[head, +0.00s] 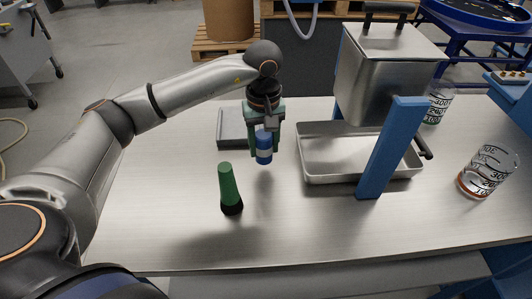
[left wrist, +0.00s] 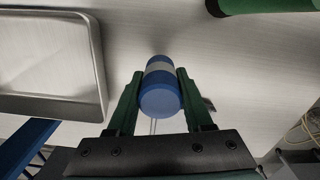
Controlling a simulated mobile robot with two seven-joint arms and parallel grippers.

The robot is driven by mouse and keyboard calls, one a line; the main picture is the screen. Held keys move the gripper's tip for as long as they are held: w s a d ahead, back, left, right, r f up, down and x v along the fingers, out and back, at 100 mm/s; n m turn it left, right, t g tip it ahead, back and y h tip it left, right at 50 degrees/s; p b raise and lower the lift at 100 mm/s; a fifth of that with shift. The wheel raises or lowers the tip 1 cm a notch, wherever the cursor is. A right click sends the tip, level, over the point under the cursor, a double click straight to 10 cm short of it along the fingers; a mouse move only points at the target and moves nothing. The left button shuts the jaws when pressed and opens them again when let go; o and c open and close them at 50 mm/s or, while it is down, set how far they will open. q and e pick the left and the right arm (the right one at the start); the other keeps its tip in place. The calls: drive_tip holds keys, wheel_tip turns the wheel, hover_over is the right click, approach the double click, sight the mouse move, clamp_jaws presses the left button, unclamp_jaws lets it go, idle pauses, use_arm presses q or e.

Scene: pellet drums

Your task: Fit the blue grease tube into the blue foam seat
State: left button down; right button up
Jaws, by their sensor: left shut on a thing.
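The blue grease tube (head: 264,146) has a pale grey band and is held roughly upright over the table, near its middle. My left gripper (head: 266,140) is shut on it, pointing down. In the left wrist view the tube (left wrist: 160,97) sits between the two green fingers of the gripper (left wrist: 160,95). A shallow grey tray-like holder (head: 232,126) lies behind and left of the gripper, partly hidden by it. I cannot make out a blue foam seat in either view. My right gripper is not in view.
A green tube (head: 229,184) stands on its black cap in front of the gripper. A metal tray (head: 312,176) lies to the right, under a steel hopper (head: 385,75) with a blue post (head: 388,155). The front table is clear.

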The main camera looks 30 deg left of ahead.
sight(264, 156)
use_arm(q)
drive_tip(key=shift+f, duration=1.8)
drive_tip(key=shift+f, duration=0.15)
drive_tip(key=c, duration=0.8)
unclamp_jaws()
drive_tip(key=shift+f, duration=0.1)
drive_tip(key=o, duration=0.5)
